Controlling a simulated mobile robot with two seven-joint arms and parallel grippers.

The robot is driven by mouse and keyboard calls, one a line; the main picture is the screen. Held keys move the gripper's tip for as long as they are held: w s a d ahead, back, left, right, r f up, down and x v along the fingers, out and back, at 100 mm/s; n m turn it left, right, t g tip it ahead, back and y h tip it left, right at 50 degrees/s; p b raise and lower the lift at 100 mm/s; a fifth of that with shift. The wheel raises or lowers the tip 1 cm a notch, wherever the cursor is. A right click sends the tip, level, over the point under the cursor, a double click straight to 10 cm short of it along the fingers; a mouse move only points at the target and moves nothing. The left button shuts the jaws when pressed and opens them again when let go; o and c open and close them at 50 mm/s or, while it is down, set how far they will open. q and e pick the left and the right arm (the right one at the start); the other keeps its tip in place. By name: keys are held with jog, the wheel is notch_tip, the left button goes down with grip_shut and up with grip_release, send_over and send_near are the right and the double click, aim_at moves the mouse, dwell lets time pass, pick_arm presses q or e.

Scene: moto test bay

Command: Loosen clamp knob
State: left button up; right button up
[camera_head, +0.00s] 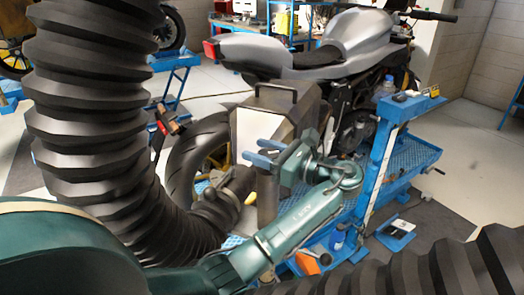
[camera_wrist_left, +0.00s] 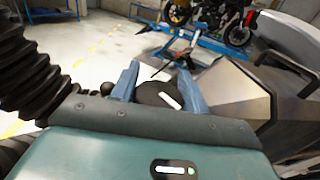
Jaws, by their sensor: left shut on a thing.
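My left gripper (camera_head: 258,152) is in front of the grey metal case beside the motorcycle, its two blue fingers pointing left. In the left wrist view, the fingers (camera_wrist_left: 158,85) stand either side of a dark rounded thing (camera_wrist_left: 150,92), which looks like the clamp knob. The gripper is shut on it. Its lower part is hidden by the gripper body, and a white bar shows in front of it. In the head view, the knob cannot be made out between the fingers. My right gripper is not in view.
The grey case (camera_head: 290,105) stands close behind the gripper. The silver motorcycle (camera_head: 345,45) stands on a blue lift (camera_head: 415,152). A red-and-dark clamp-like part (camera_head: 170,122) sits on a stand to the left. Black bellows on my arms hide much of the left and lower right.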

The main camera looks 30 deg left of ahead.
pick_arm(q)
jog(key=shift+f, duration=0.1)
jog(key=o, duration=1)
jog(key=d+b, duration=0.3)
jog(key=d, duration=1)
jog(key=shift+w, duration=0.35)
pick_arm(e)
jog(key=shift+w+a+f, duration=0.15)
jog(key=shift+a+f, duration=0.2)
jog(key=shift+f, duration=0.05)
